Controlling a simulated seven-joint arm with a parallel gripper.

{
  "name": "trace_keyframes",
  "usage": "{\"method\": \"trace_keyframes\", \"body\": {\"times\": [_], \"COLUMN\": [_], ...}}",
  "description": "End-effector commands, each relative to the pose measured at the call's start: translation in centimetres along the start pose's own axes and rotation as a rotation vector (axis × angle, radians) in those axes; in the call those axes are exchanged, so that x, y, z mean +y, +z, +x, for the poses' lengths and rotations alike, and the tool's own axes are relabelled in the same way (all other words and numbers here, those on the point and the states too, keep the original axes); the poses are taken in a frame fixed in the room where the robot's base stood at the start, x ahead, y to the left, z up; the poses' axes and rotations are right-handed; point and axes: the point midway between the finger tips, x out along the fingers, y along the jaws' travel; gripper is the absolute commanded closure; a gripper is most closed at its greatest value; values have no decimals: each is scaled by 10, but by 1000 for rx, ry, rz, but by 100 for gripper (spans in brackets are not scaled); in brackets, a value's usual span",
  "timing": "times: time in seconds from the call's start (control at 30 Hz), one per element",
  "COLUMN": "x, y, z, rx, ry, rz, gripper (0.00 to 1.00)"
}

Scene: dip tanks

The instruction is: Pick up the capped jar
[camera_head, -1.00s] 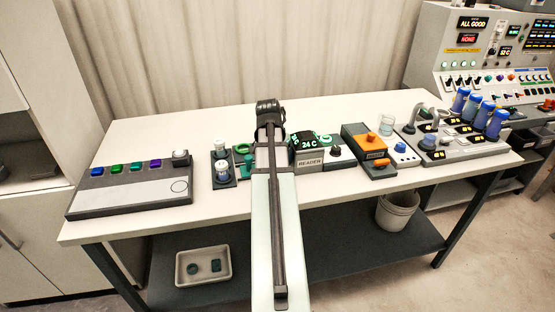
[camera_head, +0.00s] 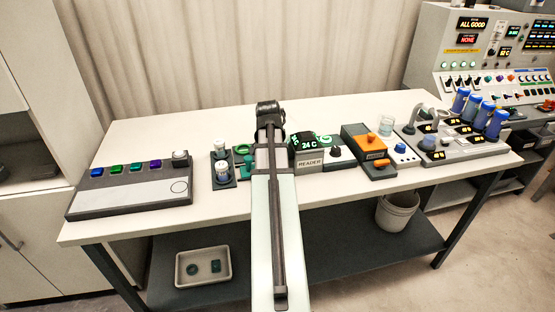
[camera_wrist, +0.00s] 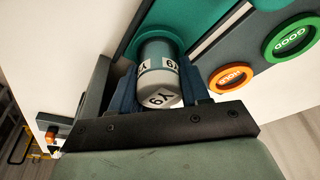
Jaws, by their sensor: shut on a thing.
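A capped jar (camera_wrist: 158,72), grey-white with black "Y9" marks on its side and end, sits between the blue fingers of my gripper (camera_wrist: 160,88) in the wrist view. My gripper is shut on it. The jar's far end is at a teal round part (camera_wrist: 150,45); I cannot tell whether it is touching or apart. In the head view my arm hides the gripper and this jar. Two other pale jars stand left of my arm, one in front (camera_head: 221,169) and one behind (camera_head: 219,147).
A green "GOOD" disc (camera_wrist: 290,38) and an orange "HOLD" disc (camera_wrist: 231,77) lie right of the jar. In the head view, a reader (camera_head: 310,165) and an orange unit (camera_head: 365,143) stand right of my arm. A panel with coloured buttons (camera_head: 130,190) is at left. The front table strip is bare.

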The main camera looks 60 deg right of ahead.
Motion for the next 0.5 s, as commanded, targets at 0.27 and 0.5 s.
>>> {"method": "trace_keyframes", "body": {"times": [0.27, 0.5], "x": [0, -1], "y": [-3, -12], "z": [-8, -39], "rx": [1, 2], "ry": [0, -1], "rz": [0, 1], "gripper": [85, 85]}}
